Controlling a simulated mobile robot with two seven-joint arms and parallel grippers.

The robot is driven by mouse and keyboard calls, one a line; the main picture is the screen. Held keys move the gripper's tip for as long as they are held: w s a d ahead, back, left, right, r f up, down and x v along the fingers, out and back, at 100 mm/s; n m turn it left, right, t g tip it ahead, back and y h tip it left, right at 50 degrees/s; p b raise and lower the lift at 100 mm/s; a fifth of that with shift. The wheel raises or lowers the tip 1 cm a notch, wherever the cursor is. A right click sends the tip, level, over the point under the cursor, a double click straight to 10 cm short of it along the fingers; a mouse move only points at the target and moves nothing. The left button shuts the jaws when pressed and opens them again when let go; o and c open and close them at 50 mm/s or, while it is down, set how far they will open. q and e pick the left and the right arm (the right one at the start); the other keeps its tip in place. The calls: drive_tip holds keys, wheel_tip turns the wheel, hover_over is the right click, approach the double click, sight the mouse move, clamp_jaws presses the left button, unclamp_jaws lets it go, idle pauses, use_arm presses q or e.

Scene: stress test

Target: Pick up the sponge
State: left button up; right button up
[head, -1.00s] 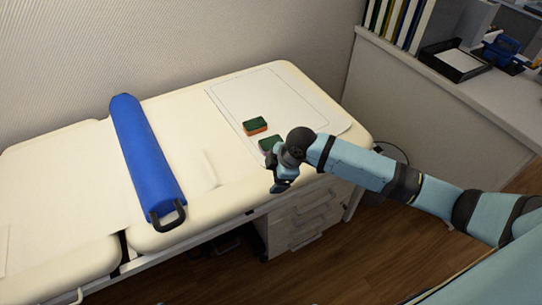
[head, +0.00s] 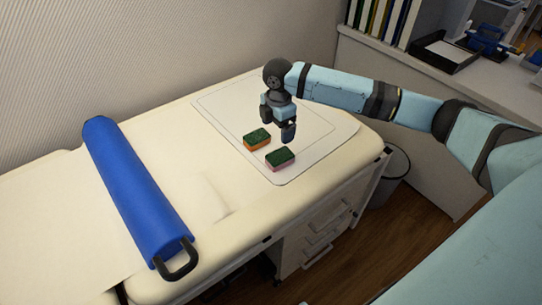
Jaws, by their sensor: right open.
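Two sponges with dark green tops lie on a white mat (head: 300,170) at the right end of the cream couch. The orange sponge (head: 257,140) is farther back and to the left. The pink sponge (head: 280,160) is nearer the front edge. My right gripper (head: 277,133) points down above the mat, just behind the pink sponge and right of the orange one. Its fingers are apart with nothing between them. I cannot tell its exact height above the mat. My left gripper is not in view.
A long blue bolster (head: 135,190) with black handles lies across the couch (head: 210,215) on the left. A waste bin (head: 391,175) stands beyond the couch's right end. A counter with a black paper tray (head: 445,52) and binders is at the back right.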

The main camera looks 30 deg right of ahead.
drive_tip(key=b, duration=0.1)
hover_over(277, 157)
drive_tip(key=f, duration=0.6)
drive_tip(key=shift+s+f, duration=0.2)
drive_tip(key=shift+f, duration=0.15)
drive_tip(key=f, duration=0.2)
drive_tip(key=f+b, duration=0.1)
drive_tip(key=f, duration=0.3)
drive_tip(key=shift+w+f+b, duration=0.2)
drive_tip(key=shift+w+b, duration=0.05)
drive_tip(key=shift+b, duration=0.05)
drive_tip(key=c, duration=1)
